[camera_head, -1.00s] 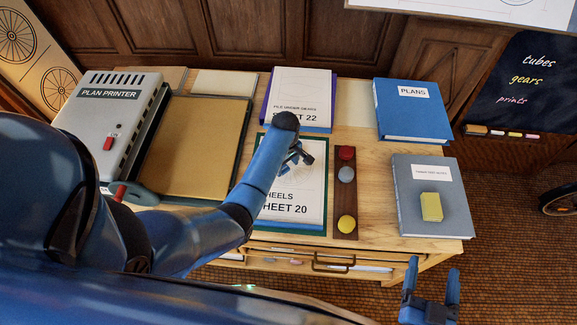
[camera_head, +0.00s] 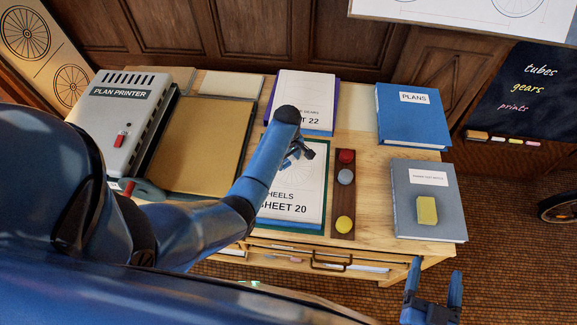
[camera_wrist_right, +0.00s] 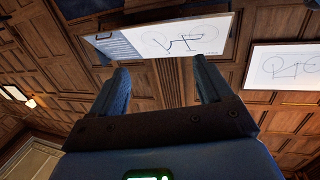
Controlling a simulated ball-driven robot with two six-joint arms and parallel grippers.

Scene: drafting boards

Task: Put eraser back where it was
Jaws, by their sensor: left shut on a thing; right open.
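A brown block that looks like a board eraser (camera_head: 476,135) lies on the blackboard's ledge at the right of the head view, beside several chalks. A yellow block (camera_head: 427,210), perhaps a sponge or eraser, lies on the grey book (camera_head: 405,215). My left gripper (camera_head: 300,157) is over the Sheet 20 pad (camera_head: 290,209), left of a dark strip with buttons. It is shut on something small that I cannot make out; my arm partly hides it. My right gripper (camera_head: 434,276) is open and empty off the table's front right edge; the right wrist view shows its spread fingers (camera_wrist_right: 160,85).
The strip holds red, grey and yellow buttons (camera_head: 344,224). The Sheet 22 pad (camera_head: 308,95) and blue Plans book (camera_head: 411,120) lie behind. The plan printer (camera_head: 118,115) and a tan board (camera_head: 200,150) stand left. Bare wood (camera_head: 370,170) shows between strip and grey book.

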